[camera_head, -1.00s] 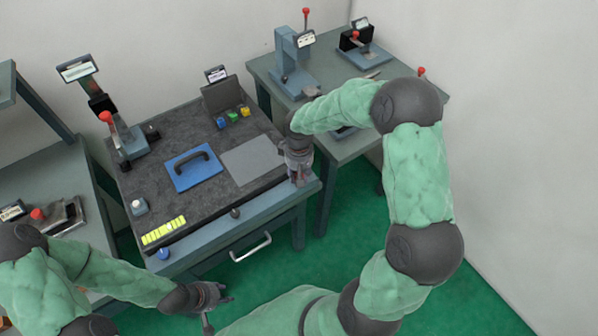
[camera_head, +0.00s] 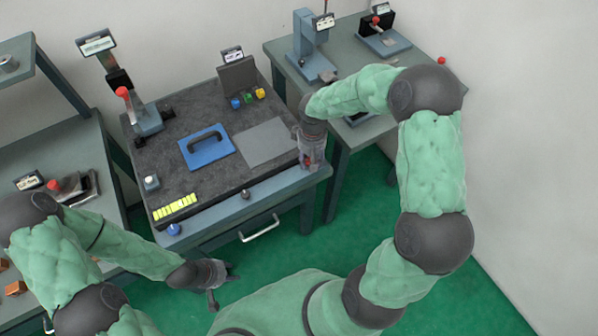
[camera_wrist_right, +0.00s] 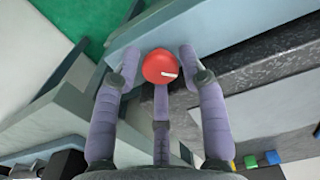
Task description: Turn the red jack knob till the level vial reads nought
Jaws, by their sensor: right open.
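The red jack knob (camera_wrist_right: 160,67) shows in the right wrist view as a round red cap with a short white mark. It sits between the spread fingers of my right gripper (camera_wrist_right: 158,70), with gaps visible at both sides. In the head view my right gripper (camera_head: 311,158) is at the right front corner of the dark-topped bench, with a bit of red among its fingers. A yellow-green segmented strip (camera_head: 175,207) lies near the bench's front left edge; I cannot tell whether it is the level vial, nor any reading. My left gripper (camera_head: 216,284) is empty, fingers apart, in front of the bench.
The dark-topped bench (camera_head: 186,176) carries a blue plate (camera_head: 207,147) with a black handle, a grey sheet (camera_head: 266,143) and small coloured blocks (camera_head: 248,97). A red-topped stand (camera_head: 141,112) is at its left. A side table (camera_head: 352,70) stands at the right.

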